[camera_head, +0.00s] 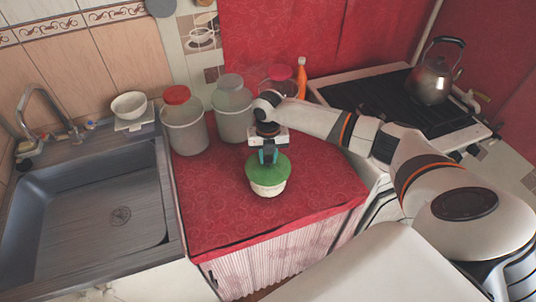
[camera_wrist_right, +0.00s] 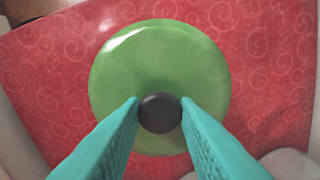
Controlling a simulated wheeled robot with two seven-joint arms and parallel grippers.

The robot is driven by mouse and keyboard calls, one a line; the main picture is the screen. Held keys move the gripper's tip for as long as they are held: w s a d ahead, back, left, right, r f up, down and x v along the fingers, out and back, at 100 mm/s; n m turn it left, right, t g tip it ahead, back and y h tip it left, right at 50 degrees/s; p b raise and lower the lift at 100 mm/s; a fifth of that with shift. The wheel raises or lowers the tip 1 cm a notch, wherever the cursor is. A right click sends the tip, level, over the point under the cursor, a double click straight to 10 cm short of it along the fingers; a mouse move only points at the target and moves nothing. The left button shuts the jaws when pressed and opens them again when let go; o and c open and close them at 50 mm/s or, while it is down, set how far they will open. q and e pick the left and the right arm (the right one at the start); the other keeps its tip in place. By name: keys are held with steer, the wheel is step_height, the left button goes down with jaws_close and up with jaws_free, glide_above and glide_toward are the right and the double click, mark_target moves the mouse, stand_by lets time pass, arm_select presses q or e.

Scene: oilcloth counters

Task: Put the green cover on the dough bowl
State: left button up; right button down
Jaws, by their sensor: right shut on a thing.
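The green cover (camera_head: 268,169) sits over the top of the pale dough bowl (camera_head: 267,189) on the red oilcloth counter (camera_head: 225,220). In the right wrist view the cover (camera_wrist_right: 160,60) is a round green disc with a dark knob (camera_wrist_right: 160,112) in its middle. My right gripper (camera_head: 268,156) is above the cover, with its teal fingers (camera_wrist_right: 160,110) shut on the knob. The cover hides the bowl's opening, and I cannot tell whether it rests fully on the rim. My left gripper is not in view.
Several jars stand at the back of the counter, among them a red-lidded jar (camera_head: 184,120) and a grey-lidded jar (camera_head: 232,108). A sink (camera_head: 90,205) lies to the left, a stove (camera_head: 400,105) with a kettle (camera_head: 433,80) to the right. The counter's front is clear.

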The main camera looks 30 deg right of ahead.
steer(key=shift+f, duration=0.25)
steer(key=c, duration=1)
jaws_free()
steer(key=shift+c, duration=0.2)
step_height(320, 180, up, 6)
steer(key=p, duration=0.6)
